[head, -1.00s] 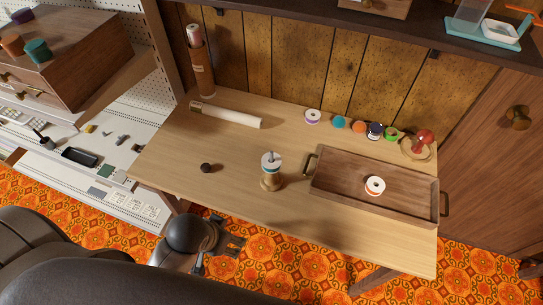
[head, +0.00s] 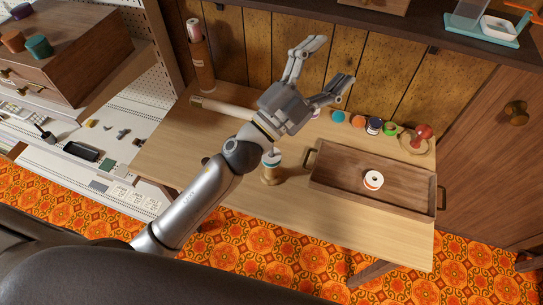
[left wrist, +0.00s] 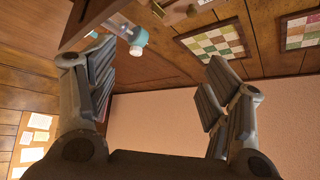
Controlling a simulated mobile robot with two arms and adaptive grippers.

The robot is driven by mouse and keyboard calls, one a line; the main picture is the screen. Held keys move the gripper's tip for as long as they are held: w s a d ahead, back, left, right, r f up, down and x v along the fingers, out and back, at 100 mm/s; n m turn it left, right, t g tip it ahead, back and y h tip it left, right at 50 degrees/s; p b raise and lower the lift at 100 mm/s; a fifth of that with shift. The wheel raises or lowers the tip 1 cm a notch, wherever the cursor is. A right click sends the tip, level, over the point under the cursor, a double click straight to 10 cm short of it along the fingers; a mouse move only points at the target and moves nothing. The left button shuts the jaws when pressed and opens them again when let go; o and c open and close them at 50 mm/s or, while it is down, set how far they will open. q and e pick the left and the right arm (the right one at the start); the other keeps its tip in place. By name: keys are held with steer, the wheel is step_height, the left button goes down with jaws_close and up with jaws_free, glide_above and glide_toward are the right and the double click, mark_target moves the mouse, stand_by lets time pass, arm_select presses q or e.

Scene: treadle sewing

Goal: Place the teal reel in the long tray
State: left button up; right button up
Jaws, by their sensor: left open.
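A teal reel (head: 338,116) stands in the row of reels at the back of the table, close below my left gripper's lower finger. The long tray (head: 410,196) is brown wood with metal end handles, at the table's right. A white reel with an orange edge (head: 373,180) stands in it. My left gripper (head: 331,62) is open and empty, raised above the back of the table. Its spread fingers also show in the left wrist view (left wrist: 155,65), with nothing between them. My right gripper is in neither view.
Orange (head: 358,121), dark blue (head: 375,126) and green (head: 391,129) reels stand beside the teal one. A spindle stand (head: 271,173) with a white-and-teal top is near my left forearm. A pale roll (head: 215,107) lies at the back left. A dark shelf (head: 400,30) overhangs the back.

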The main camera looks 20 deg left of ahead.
arm_select(q)
steer(key=s+d+m+g+h, duration=0.3)
steer(key=d+m+g+h, duration=0.45)
steer(key=m, duration=0.25)
steer(key=m+g+y, duration=0.8)
steer(key=g+y, duration=0.4)
steer(key=y, duration=0.8)
glide_toward(272, 152)
steer(key=w+f, duration=0.1)
step_height(272, 152, down, 5)
steer(key=shift+w+r+p, duration=0.1)
steer(key=shift+r+p, duration=0.05)
steer(key=shift+p, duration=0.55)
step_height(272, 152, down, 5)
steer(key=shift+a+f+p, duration=0.15)
steer(key=shift+f+p, duration=0.05)
steer(key=shift+p, duration=1)
steer(key=shift+f, duration=0.3)
steer(key=c, duration=1)
